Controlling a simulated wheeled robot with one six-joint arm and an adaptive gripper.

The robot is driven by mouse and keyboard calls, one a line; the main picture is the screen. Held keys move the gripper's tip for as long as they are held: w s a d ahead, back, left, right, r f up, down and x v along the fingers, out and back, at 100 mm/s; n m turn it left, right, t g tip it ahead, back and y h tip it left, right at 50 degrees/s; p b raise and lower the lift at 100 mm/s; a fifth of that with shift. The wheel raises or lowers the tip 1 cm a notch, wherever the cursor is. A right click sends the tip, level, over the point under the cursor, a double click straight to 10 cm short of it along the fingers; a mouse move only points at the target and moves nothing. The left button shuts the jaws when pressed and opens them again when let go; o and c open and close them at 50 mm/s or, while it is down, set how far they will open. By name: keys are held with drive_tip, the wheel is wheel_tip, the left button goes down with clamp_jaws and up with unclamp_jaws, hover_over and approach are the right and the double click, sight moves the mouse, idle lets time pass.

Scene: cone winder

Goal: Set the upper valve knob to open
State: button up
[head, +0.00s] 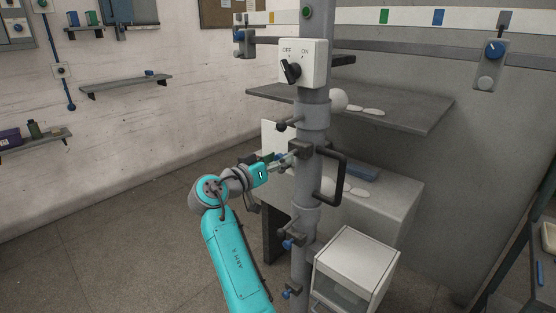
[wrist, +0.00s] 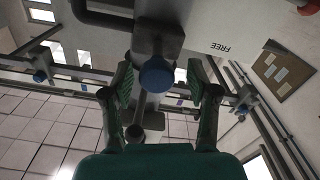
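A round blue knob (wrist: 157,76) sits on a dark fitting on the grey post, between my gripper's fingertips in the wrist view. My gripper (wrist: 158,84) is open, with one green-padded finger on each side of the knob and a gap visible on both sides. In the head view my gripper (head: 277,163) reaches the post (head: 306,222) at mid height from the left, and mostly hides this knob. The knob's open or closed setting cannot be read. A lower blue knob (head: 287,244) and another near the floor (head: 287,294) show on the same post.
A white OFF/ON switch box (head: 312,62) with a black handle is above on the post. A dark bent handle (head: 338,180) sticks out right of the post. A grey shelf (head: 415,108) and a white cabinet (head: 355,268) stand close by. Floor at left is clear.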

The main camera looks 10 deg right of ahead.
drive_tip(key=v, duration=1.2)
drive_tip(key=shift+f, duration=0.1)
